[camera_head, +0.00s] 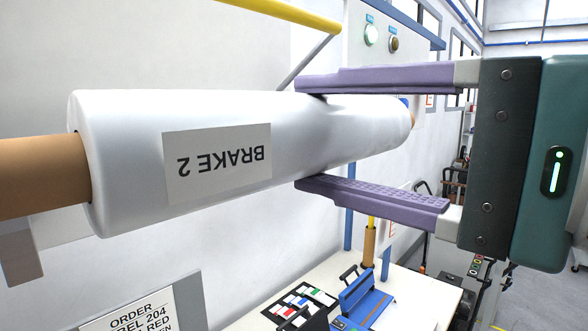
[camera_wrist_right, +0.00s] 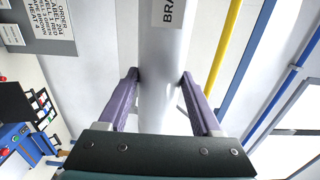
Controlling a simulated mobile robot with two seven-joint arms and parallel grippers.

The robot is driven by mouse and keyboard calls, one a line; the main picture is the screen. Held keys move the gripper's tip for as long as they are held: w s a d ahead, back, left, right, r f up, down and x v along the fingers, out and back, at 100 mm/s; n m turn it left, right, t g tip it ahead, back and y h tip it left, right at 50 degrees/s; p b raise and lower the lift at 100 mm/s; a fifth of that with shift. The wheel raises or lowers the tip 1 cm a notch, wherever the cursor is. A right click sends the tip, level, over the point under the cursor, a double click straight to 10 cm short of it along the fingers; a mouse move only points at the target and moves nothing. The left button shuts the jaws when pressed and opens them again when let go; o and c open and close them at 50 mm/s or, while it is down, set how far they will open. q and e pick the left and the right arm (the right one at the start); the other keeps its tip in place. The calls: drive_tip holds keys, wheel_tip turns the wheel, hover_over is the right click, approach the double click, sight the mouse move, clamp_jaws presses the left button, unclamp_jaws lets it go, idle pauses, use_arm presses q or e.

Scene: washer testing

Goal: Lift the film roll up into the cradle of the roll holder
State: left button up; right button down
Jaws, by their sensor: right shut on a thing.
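The film roll (camera_head: 330,120) is a large white cylinder with a brown core (camera_head: 40,178) sticking out at its left end. A label (camera_head: 217,163) reading "BRAKE 2" shows upside down on its side. My right gripper (camera_head: 303,134) is shut on the roll towards its right end, one purple finger above and one below. The roll is held in the air, tilted up slightly to the right. The right wrist view also shows the roll (camera_wrist_right: 165,100) between the fingers (camera_wrist_right: 160,76). I cannot make out the roll holder's cradle for certain. My left gripper is not in view.
A yellow bar (camera_head: 270,14) with a grey rod runs above and behind the roll. A panel with round buttons (camera_head: 371,35) stands behind the gripper.

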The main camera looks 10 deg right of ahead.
drive_tip(key=shift+w+a+b, duration=0.4)
drive_tip(key=shift+w+b, duration=0.1)
drive_tip(key=shift+b, duration=0.25)
drive_tip(key=shift+x, duration=0.8)
use_arm(q)
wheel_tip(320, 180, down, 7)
drive_tip(key=b, duration=0.4)
drive_tip(key=shift+b, duration=0.35)
use_arm(e)
drive_tip(key=w+a+f, duration=0.3)
drive_tip(key=w+a, duration=0.3)
drive_tip(key=w, duration=0.2)
drive_tip(key=shift+w+f, duration=0.2)
drive_tip(key=shift+w, duration=0.05)
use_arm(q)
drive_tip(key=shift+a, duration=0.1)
use_arm(e)
drive_tip(key=shift+a, duration=0.15)
